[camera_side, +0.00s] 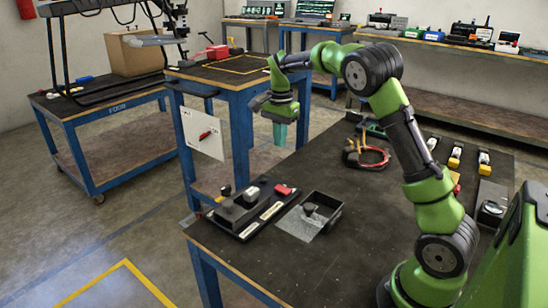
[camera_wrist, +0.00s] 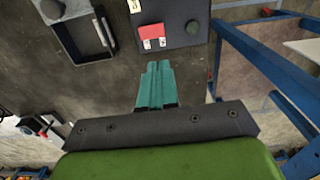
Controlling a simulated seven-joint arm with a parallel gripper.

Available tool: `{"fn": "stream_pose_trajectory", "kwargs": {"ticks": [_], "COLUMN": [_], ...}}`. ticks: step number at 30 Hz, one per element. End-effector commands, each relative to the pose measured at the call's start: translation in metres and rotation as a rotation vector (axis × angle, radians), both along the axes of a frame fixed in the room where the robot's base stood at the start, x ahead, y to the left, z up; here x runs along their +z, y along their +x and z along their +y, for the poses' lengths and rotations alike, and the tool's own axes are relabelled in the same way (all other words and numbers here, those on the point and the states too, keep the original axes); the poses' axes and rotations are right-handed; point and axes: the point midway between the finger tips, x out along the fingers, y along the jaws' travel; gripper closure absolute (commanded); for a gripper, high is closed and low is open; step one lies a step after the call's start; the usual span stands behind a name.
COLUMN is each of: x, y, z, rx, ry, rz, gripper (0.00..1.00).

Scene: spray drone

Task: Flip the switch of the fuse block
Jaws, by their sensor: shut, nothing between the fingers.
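A black block assembly (camera_side: 238,211), which looks like the fuse block, lies at the table's near-left edge, with black, white and red parts on top. Its red part (camera_side: 284,190) also shows in the wrist view (camera_wrist: 151,31), beside a dark plate (camera_wrist: 178,38) with a round knob (camera_wrist: 194,27). Which part is the switch I cannot tell. My gripper (camera_side: 280,143) is shut and empty, its teal fingers pointing down, above and behind the block in the side view. In the wrist view the fingertips (camera_wrist: 159,64) are apart from the red part in the picture.
A black open box (camera_side: 327,209) stands right of the block. A red-and-black cable tool (camera_side: 366,154) and several yellow-and-white devices (camera_side: 455,158) lie farther back. A white panel with a red handle (camera_side: 203,134) hangs on a blue-framed table. The table front is clear.

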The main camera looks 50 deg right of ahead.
Motion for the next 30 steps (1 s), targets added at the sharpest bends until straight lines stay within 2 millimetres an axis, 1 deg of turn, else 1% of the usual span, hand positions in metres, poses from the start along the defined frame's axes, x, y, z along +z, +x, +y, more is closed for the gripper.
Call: {"fn": "stream_pose_trajectory", "kwargs": {"ticks": [10,14,17,27,30], "x": [-0.001,-0.009,-0.023,-0.094,-0.113], "y": [-0.001,-0.001,-0.002,-0.002,-0.002], "z": [0.001,0.001,0.001,0.001,0.001], "rx": [-0.011,-0.011,-0.010,-0.009,-0.010], "ry": [0.004,0.005,0.006,0.005,0.005], "rz": [0.003,0.005,0.007,0.007,0.007], "gripper": [1.00,1.00,1.00,1.00,1.00]}}
